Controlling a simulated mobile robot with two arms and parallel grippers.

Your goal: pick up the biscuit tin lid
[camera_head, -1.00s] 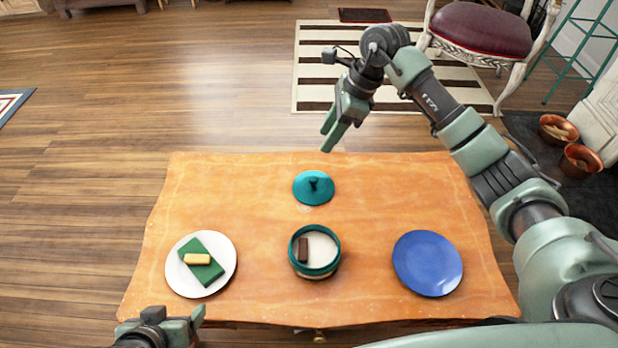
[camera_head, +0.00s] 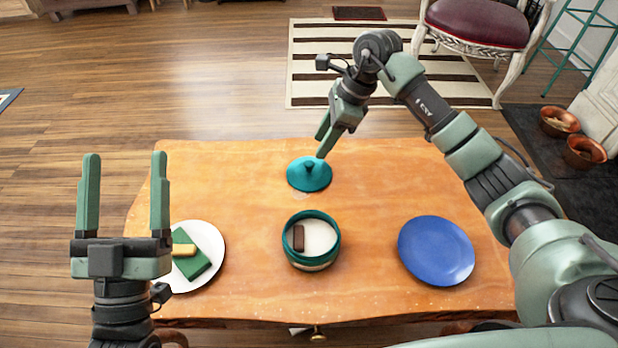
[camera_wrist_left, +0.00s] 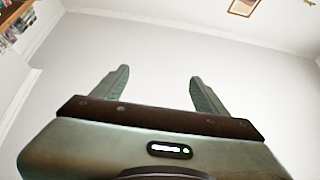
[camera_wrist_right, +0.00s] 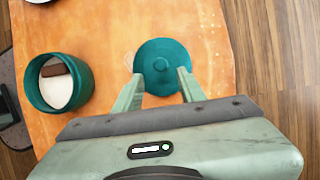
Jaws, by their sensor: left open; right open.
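The teal biscuit tin lid (camera_head: 309,174) lies knob up on the wooden table, behind the tin (camera_head: 313,242). The tin is open, with a teal rim and a brown bar inside. My right gripper (camera_head: 325,146) is open and empty just above and behind the lid. In the right wrist view the lid (camera_wrist_right: 162,62) lies ahead of and between the fingertips (camera_wrist_right: 160,78), with its round knob showing. My left gripper (camera_head: 124,160) is open and empty over the table's left edge, pointing away from me.
A white plate (camera_head: 215,238) with a green block and a yellow bar is at the table's left, partly behind my left gripper. A blue plate (camera_head: 436,250) is at the right. Bare table (camera_head: 230,170) surrounds the lid.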

